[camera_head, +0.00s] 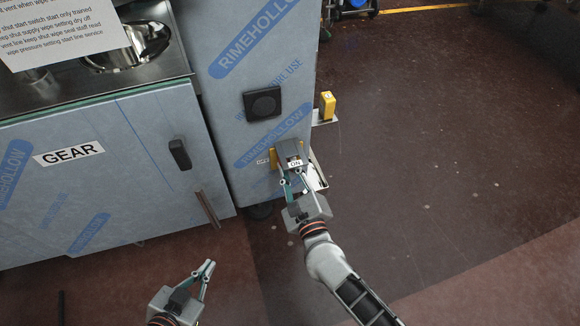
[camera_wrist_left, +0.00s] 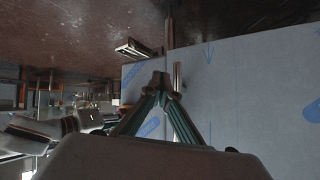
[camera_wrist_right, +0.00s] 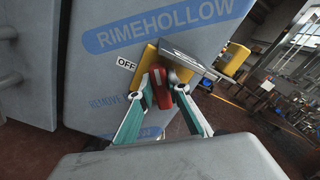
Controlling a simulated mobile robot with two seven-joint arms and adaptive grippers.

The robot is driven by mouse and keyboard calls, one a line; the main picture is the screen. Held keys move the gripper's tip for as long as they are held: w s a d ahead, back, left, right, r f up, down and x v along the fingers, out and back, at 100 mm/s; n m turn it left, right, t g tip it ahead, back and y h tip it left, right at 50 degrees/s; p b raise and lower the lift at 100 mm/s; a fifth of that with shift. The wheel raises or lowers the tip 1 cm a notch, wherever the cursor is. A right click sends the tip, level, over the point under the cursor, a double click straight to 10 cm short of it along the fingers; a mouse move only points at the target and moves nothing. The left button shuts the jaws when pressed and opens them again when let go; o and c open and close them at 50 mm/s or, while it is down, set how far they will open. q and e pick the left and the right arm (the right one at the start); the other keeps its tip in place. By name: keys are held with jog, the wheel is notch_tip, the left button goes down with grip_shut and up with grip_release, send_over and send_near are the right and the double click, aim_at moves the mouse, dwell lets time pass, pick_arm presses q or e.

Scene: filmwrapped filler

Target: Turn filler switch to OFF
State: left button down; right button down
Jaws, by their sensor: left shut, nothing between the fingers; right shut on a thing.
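The filler switch sits low on the film-wrapped cabinet, with a yellow base (camera_wrist_right: 146,62) and a red handle (camera_wrist_right: 163,92). An OFF label (camera_wrist_right: 126,64) is left of the base in the right wrist view. An ON label (camera_head: 295,163) shows by the switch in the head view. My right gripper (camera_head: 293,178) is at the switch; in the right wrist view its fingers are shut on the red handle. The handle's exact angle is hard to tell. My left gripper (camera_head: 206,267) is shut and empty, low in front of the GEAR cabinet.
The GEAR cabinet (camera_head: 100,190) with a dark handle (camera_head: 180,154) stands at left. A yellow block (camera_head: 327,105) on a small bracket juts out at the cabinet's right side. The floor at right is mostly clear.

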pick_arm(q)
jog(key=shift+s+a+r+p, duration=0.3)
jog(key=shift+r+p, duration=0.2)
jog(key=shift+p, duration=1.3)
pick_arm(e)
jog(key=shift+a+f+n, duration=0.1)
jog(key=shift+f+n, duration=0.05)
jog(key=shift+n, duration=1.55)
jog(key=shift+a+f+n, duration=0.1)
jog(key=shift+n, duration=1.6)
jog(key=shift+a+f+n, duration=0.1)
jog(key=shift+f+n, duration=0.05)
jog(key=shift+n, duration=1.55)
jog(key=shift+s, duration=0.1)
jog(key=c, duration=1.9)
grip_release()
pick_arm(q)
jog(key=shift+s, duration=0.15)
pick_arm(e)
jog(key=shift+d+f, duration=0.1)
jog(key=v, duration=1.2)
